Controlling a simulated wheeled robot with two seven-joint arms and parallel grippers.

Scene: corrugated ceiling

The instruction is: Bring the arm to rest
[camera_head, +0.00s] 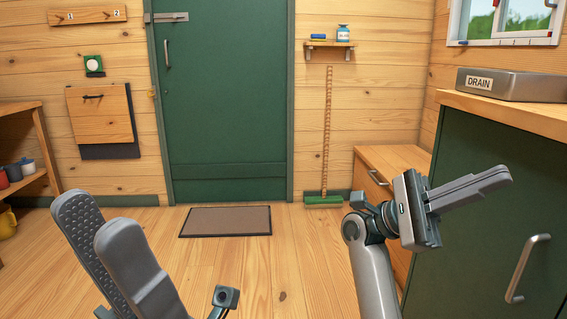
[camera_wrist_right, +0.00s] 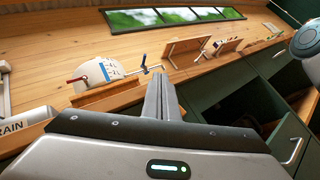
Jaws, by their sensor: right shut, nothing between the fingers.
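My right gripper (camera_head: 505,177) is raised in front of the green cabinet at the right of the head view. Its fingers are together, pointing right, with nothing between them. In the right wrist view its closed fingers (camera_wrist_right: 162,90) point toward the wooden worktop. My left gripper (camera_head: 108,218) is at the lower left of the head view, over the floor. Its two fingers stand apart, one textured inner pad shows, and nothing is seen between them.
A green cabinet (camera_head: 480,210) with a wooden top stands close by my right gripper, bearing a grey DRAIN box (camera_head: 520,85). In the wrist view a drawer front (camera_wrist_right: 288,140) with a handle shows at lower right. A doormat (camera_head: 226,221) lies before the green door (camera_head: 225,100); the middle floor is clear.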

